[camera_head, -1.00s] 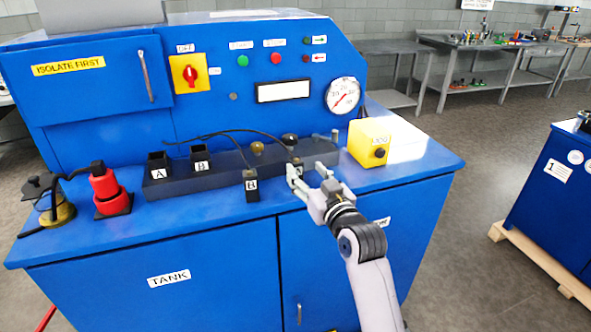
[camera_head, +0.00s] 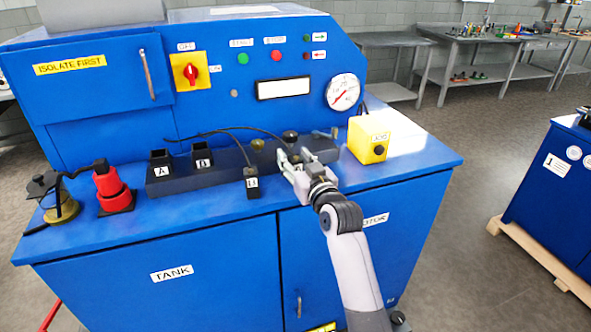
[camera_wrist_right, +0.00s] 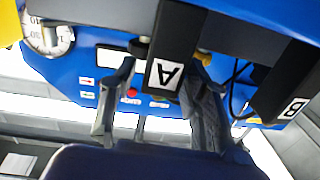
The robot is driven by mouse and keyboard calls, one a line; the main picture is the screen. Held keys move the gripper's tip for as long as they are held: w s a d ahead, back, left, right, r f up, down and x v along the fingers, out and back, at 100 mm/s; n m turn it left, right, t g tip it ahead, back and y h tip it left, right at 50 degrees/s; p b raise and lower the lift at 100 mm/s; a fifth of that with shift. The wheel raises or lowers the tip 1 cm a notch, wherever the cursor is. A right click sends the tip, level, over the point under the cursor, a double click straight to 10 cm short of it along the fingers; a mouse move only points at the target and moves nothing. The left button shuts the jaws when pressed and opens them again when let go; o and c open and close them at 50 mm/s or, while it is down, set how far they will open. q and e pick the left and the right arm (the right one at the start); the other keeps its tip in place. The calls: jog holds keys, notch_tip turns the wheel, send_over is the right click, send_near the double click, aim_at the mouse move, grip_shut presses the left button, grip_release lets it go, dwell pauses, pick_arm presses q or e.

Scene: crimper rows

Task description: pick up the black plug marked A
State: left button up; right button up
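The black plug marked A (camera_wrist_right: 170,50) shows in the right wrist view, its white label facing the camera. My right gripper (camera_wrist_right: 160,105) is open, with its fingers either side of the plug's lower end; a gap shows on the left side, and contact on the right is unclear. In the head view my right gripper (camera_head: 288,160) is at the right part of the dark block (camera_head: 222,172) and mostly hides plug A. The black plug marked B (camera_head: 251,183) hangs at the block's front, to the left of the gripper. My left gripper is out of view.
Black sockets marked A (camera_head: 161,161) and B (camera_head: 202,157) stand on the block's left part. A yellow box (camera_head: 367,140) stands to the right. A red plug-like object (camera_head: 111,187) and a brass-coloured item (camera_head: 62,207) stand at left. The blue bench top's front is clear.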

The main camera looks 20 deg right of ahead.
grip_shut()
dwell(0.3)
jog(key=shift+r, duration=0.1)
